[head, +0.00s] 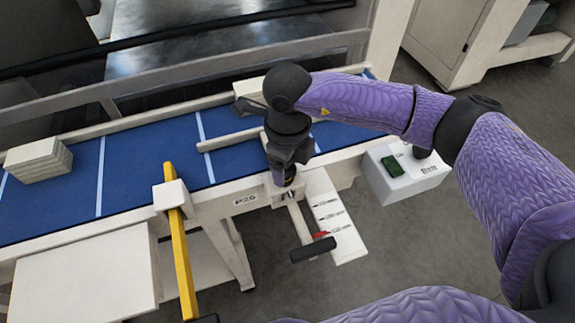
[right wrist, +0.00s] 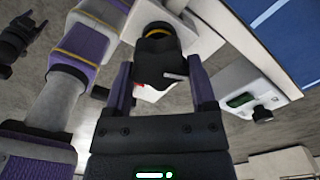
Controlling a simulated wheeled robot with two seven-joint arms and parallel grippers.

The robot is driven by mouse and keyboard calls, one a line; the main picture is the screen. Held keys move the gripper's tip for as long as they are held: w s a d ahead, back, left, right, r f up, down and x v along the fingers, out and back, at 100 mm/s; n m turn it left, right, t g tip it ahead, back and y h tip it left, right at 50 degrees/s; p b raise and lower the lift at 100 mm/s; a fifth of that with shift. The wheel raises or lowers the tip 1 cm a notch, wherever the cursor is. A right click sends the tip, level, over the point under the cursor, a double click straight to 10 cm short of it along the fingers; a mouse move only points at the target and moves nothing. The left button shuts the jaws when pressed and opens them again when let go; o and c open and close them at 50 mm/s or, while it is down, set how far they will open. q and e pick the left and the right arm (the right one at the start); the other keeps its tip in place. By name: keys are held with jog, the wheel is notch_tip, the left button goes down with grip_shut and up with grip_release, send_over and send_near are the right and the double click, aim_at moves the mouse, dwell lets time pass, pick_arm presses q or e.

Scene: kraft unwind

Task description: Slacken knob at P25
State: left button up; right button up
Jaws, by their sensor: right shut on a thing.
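My right gripper (head: 286,176) points down at the front edge of the blue conveyor, just right of the P25 label (head: 245,200). In the right wrist view, the black knob (right wrist: 160,60) with a yellow ring sits between the two fingers of the right gripper (right wrist: 161,84), which are shut on it. In the head view the gripper hides most of the knob.
A lever with a black grip (head: 312,249) sticks out below the knob. Beside it is a white plate (head: 331,214) with small markings and a red pointer. A yellow bar (head: 181,255) stands left. A white box with a green button (head: 391,165) is right. A pale stack (head: 38,161) lies on the belt.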

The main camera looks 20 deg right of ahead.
pick_arm(q)
jog(key=shift+f, duration=0.2)
pick_arm(e)
jog(key=shift+n, duration=0.3)
jog(key=o, duration=1.2)
jog(key=shift+w, duration=0.1)
jog(key=shift+c, duration=0.2)
pick_arm(q)
jog(key=shift+d, duration=0.25)
pick_arm(e)
jog(key=shift+r, duration=0.1)
notch_tip(320, 180, up, 10)
jog(key=shift+f, duration=0.1)
pick_arm(q)
jog(key=shift+a, duration=0.35)
